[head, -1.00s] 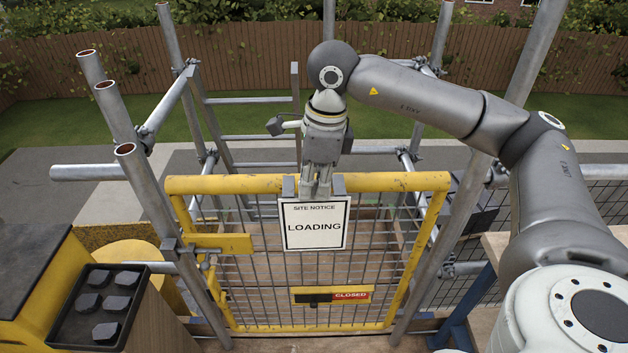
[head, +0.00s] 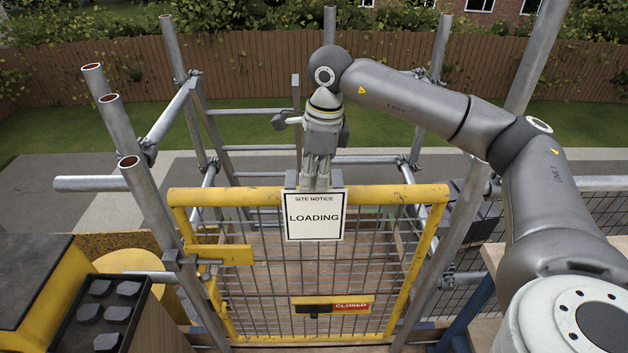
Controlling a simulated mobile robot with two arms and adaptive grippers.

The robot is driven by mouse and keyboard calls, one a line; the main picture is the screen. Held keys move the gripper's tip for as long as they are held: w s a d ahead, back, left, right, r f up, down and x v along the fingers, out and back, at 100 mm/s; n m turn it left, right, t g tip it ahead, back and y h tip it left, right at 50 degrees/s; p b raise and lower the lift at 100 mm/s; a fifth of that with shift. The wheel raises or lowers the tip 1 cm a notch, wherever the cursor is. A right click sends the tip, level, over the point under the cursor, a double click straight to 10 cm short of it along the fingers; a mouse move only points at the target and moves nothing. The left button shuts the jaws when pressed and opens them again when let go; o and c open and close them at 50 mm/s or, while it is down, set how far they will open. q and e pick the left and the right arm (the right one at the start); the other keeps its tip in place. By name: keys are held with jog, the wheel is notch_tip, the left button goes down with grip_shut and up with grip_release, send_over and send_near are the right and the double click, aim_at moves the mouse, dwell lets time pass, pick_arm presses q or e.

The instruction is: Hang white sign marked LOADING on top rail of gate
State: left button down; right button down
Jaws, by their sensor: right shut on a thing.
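The white sign (head: 314,227) reads SITE NOTICE and LOADING. It is upright at the front of the yellow gate (head: 415,194), with its top edge around the height of the top rail. Grey hook tabs show at its top, by the rail; whether they bear on the rail cannot be told. My right gripper (head: 315,187) points down at the top middle of the sign and is shut on it, with the fingertips partly hidden. My left gripper is not in view.
Scaffold poles (head: 150,205) stand left of the gate, and another pole (head: 470,180) leans at its right. A CLOSED latch plate (head: 332,306) sits low on the gate. A black tray (head: 105,310) with dark pieces lies at lower left.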

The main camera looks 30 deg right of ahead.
jog(key=shift+w+d+f+b, duration=0.15)
jog(key=shift+w+f+b, duration=0.15)
jog(key=shift+f+b, duration=0.3)
jog(key=shift+w+d+f+b, duration=0.25)
jog(key=shift+f+b, duration=0.15)
jog(key=shift+f, duration=0.35)
jog(key=shift+w+d+f+b, duration=0.1)
jog(key=shift+w+f+b, duration=0.2)
jog(key=shift+f+b, duration=0.3)
jog(key=shift+f, duration=0.1)
jog(key=c, duration=1.5)
grip_release()
jog(key=shift+o, duration=0.2)
